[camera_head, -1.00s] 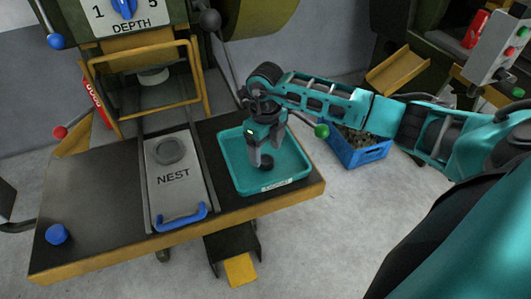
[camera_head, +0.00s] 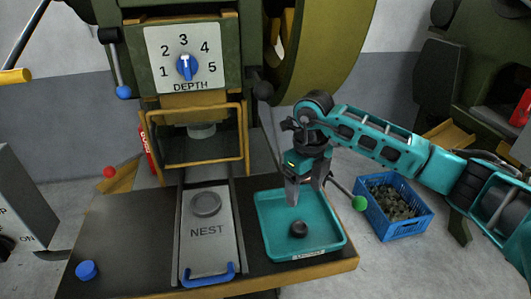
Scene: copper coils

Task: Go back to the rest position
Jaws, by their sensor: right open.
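My right gripper (camera_head: 305,193) is above the teal tray (camera_head: 268,237), pointing down, with its jaws open and empty. A small dark round piece (camera_head: 298,229) lies in the tray below and apart from the fingertips. My right arm reaches in from the right edge. My left gripper is not in view.
The nest plate (camera_head: 208,245) with a round disc (camera_head: 206,204) and blue handle (camera_head: 207,276) lies left of the tray. A press with a depth dial (camera_head: 187,67) stands behind. A green-knobbed lever (camera_head: 359,203) and a blue crate (camera_head: 405,227) are right of the tray.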

